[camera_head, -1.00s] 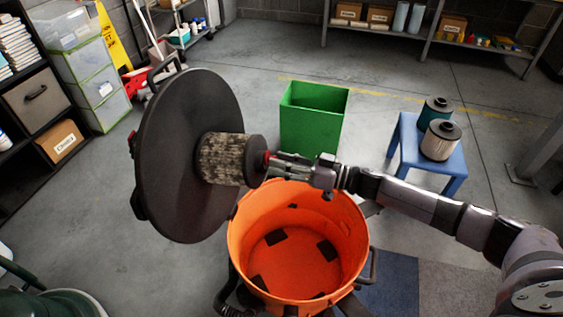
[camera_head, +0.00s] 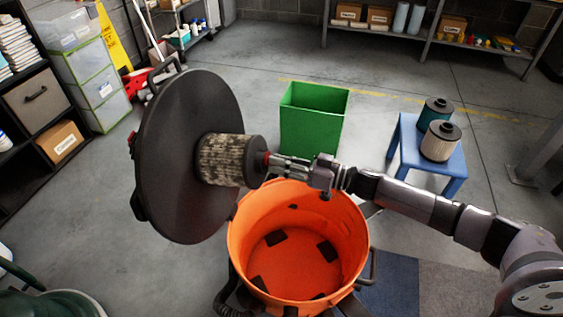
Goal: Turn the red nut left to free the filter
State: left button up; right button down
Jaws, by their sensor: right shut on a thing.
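The dirty filter (camera_head: 225,160) sticks out from the underside of the black round lid (camera_head: 180,120), which is tipped up on edge at the left. The red nut (camera_head: 266,162) sits at the filter's right end, mostly hidden by my gripper. My right gripper (camera_head: 274,162) comes in from the right and is shut on the red nut. My left gripper is not in view.
An open orange drum (camera_head: 242,232) stands below my right gripper. A green bin (camera_head: 310,125) stands behind it. A blue stool (camera_head: 411,152) at the right bears a teal filter (camera_head: 435,111) and a pale filter (camera_head: 440,141). Shelves line the walls.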

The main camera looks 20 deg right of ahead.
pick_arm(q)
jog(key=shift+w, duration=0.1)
pick_arm(e)
jog(key=shift+n, duration=0.3)
pick_arm(q)
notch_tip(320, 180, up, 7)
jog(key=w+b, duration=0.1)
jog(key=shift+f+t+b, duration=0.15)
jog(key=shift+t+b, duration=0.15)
jog(key=shift+b, duration=0.1)
pick_arm(e)
jog(key=shift+w+d+r+n+g+y, duration=0.15)
jog(key=shift+n+g, duration=0.5)
jog(key=shift+n, duration=2.65)
jog(key=shift+a+f+n+g+y, duration=0.1)
jog(key=shift+n+g, duration=0.6)
jog(key=shift+n, duration=2.6)
jog(key=shift+w+d+r+n+g+y, duration=0.15)
jog(key=shift+n+g, duration=0.5)
jog(key=shift+n, duration=2.65)
jog(key=shift+s+a+f, duration=0.1)
jog(key=shift+f, duration=0.05)
jog(key=c, duration=1.5)
grip_release()
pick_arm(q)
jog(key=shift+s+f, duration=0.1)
pick_arm(e)
jog(key=shift+o, duration=0.2)
